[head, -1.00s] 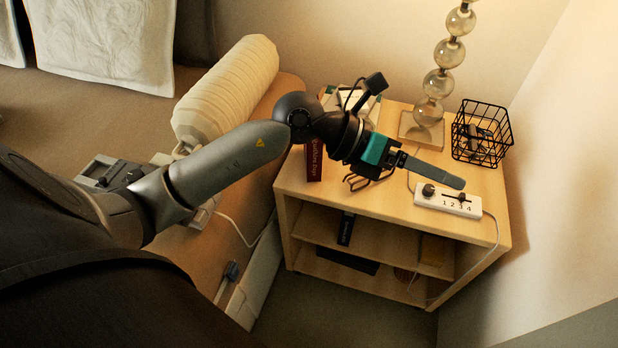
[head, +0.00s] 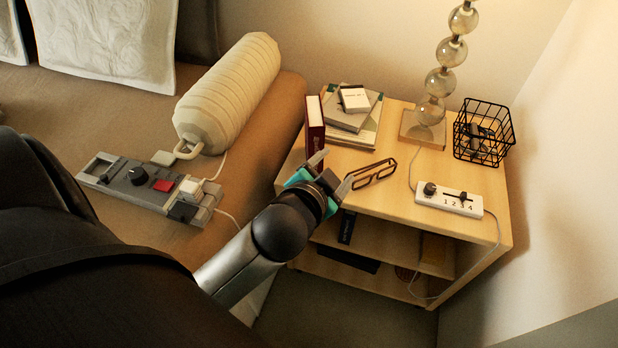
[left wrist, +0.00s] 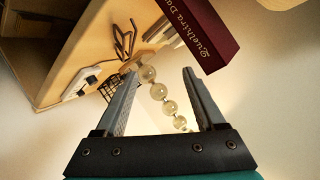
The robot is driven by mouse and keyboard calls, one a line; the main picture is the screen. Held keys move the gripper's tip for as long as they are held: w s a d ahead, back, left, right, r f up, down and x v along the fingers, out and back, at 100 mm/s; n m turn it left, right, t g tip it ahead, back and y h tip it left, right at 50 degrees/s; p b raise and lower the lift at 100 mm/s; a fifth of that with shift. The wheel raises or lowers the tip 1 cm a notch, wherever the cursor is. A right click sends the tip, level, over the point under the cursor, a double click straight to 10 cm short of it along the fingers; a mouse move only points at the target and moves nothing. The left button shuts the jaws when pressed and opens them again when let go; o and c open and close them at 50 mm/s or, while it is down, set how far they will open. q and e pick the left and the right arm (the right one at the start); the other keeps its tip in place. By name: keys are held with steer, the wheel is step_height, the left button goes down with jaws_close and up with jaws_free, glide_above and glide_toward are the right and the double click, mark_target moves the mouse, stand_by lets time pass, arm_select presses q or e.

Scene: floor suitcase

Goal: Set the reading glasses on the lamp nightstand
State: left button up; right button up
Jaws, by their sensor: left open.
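The brown-framed reading glasses (head: 373,173) rest on the wooden top of the nightstand (head: 420,204), near its front edge. The lamp (head: 440,82), a column of glass balls on a square base, stands at the back of the same top. My left gripper (head: 334,168) is open and empty, just left of the glasses at the front edge. In the head view one fingertip overlaps the glasses' near end; I cannot tell if it touches. In the left wrist view the glasses (left wrist: 124,42) lie beyond the left finger, not between the fingers (left wrist: 160,72). My right gripper is not in view.
A red book (head: 315,122) stands upright left of a book stack (head: 352,115). A black wire basket (head: 483,132) and a white numbered control strip (head: 448,199) occupy the right side. A cream bolster (head: 228,95) and grey control panel (head: 150,187) lie at left.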

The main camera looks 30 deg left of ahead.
arm_select(q)
steer(key=s+d+f+n+g+h, duration=0.1)
steer(key=s+d+f+g, duration=0.1)
steer(key=s+f+g, duration=0.2)
steer(key=s+d+f+n+g+h, duration=0.1)
steer(key=s+d+f+g, duration=0.1)
steer(key=s+f+g, duration=0.2)
steer(key=s+f, duration=0.3)
steer(key=s, duration=0.3)
steer(key=shift+s+d+n, duration=0.3)
steer(key=shift+s+n, duration=0.05)
steer(key=shift+n, duration=0.05)
steer(key=shift+f, duration=0.15)
